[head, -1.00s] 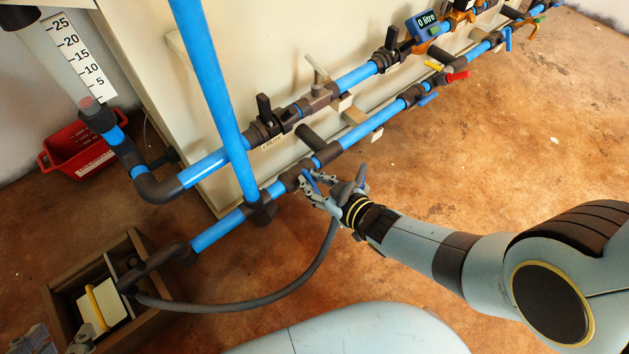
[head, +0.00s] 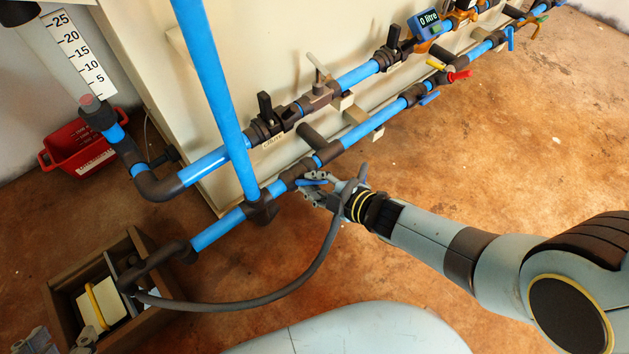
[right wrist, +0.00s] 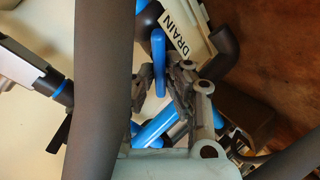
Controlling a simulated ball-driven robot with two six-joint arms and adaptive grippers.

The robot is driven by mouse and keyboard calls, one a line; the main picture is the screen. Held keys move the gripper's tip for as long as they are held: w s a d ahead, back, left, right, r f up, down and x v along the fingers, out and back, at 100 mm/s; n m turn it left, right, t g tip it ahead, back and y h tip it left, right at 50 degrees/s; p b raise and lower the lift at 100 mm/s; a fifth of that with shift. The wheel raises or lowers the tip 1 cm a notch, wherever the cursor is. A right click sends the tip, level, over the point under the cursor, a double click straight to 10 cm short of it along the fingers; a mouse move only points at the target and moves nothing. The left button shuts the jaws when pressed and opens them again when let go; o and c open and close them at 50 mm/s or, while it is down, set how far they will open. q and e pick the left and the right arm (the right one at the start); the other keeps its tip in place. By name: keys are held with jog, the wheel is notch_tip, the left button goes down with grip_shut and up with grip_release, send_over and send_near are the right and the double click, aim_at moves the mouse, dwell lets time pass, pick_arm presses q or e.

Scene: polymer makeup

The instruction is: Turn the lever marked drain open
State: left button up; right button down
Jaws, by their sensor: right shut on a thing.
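The blue drain lever (right wrist: 158,60) shows in the right wrist view, close beside the white label reading DRAIN (right wrist: 181,33). In the head view the lever (head: 311,182) is a small blue bar just below the lower blue pipe. My right gripper (head: 312,187) is shut on this lever, its grey fingers on either side of it; the fingers partly hide the lever and its valve. In the wrist view the right gripper (right wrist: 178,88) fills the middle. My left gripper (head: 60,340) shows only its fingertips at the bottom left, apart and empty.
A dark hose (head: 270,297) loops from the wooden box (head: 58,290) up across my right gripper. In the wrist view it covers a wide strip (right wrist: 103,90). A red tub (head: 75,150) stands by the wall. A display (head: 427,22) reads 0 litre. Floor to the right is clear.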

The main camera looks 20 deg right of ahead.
jog(key=n+g, duration=0.1)
jog(key=n, duration=0.5)
jog(key=shift+s+f, duration=0.1)
jog(key=shift+f, duration=0.05)
jog(key=shift+n, duration=0.3)
jog(key=c, duration=1.4)
grip_release()
jog(key=shift+o, duration=0.2)
jog(key=v, duration=1.2)
jog(key=shift+f, duration=0.1)
